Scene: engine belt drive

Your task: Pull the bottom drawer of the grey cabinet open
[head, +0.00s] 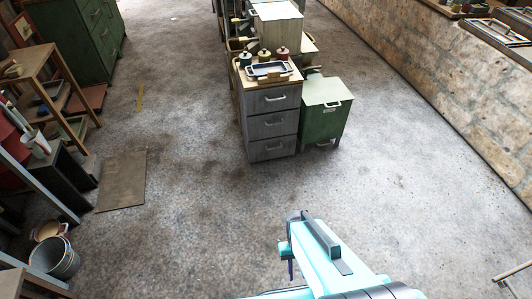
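The grey cabinet (243,122) stands on the concrete floor near the upper middle of the head view. Its front shows three drawers, each with a pale bar handle. The bottom drawer (262,152) looks closed, flush with the drawers above it. My arm reaches in from the bottom edge, light blue and black. My gripper (288,262) is at the arm's front end, low in the view, well apart from the cabinet. Its fingers are small and partly hidden by the arm, so their opening is unclear.
A green cabinet (325,118) stands close to the grey cabinet's right side. A tray (269,69) and several small pots sit on top. The floor in front is clear. A flat brown board (122,180) lies at left, with a bucket (54,259) below.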

